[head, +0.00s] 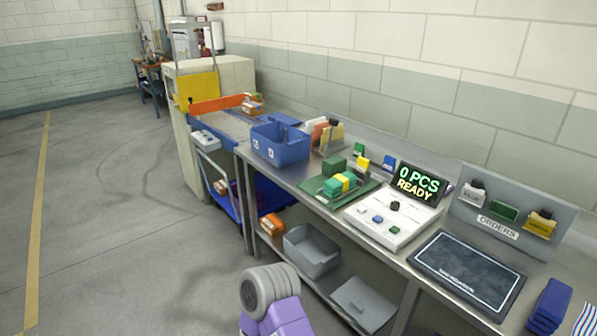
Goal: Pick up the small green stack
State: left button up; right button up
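Several green items show on the steel bench. A green block (333,165) stands at the back left of a flat green mat (347,200). A row of green and yellow pieces (339,184) lies on the mat in front of it. A smaller green piece (360,149) stands behind the mat, beside a yellow one. I cannot tell which of them is the small green stack. Neither of my grippers is in view. A purple and grey link of mine shows low in the picture, in front of the bench.
A blue bin (280,146) stands left of the mat. A white console (392,217) with a display (419,183) reading "0 PCS READY" stands right of it, then a dark pad (468,273). An ORDERS rack (510,212) stands behind. Grey bins (311,252) sit below. Open floor lies left.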

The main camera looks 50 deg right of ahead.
aim_at(338, 184)
jog(key=z, duration=0.25)
jog(key=i, duration=1.95)
jog(key=z, duration=1.7)
jog(key=i, duration=1.15)
jog(key=z, duration=0.85)
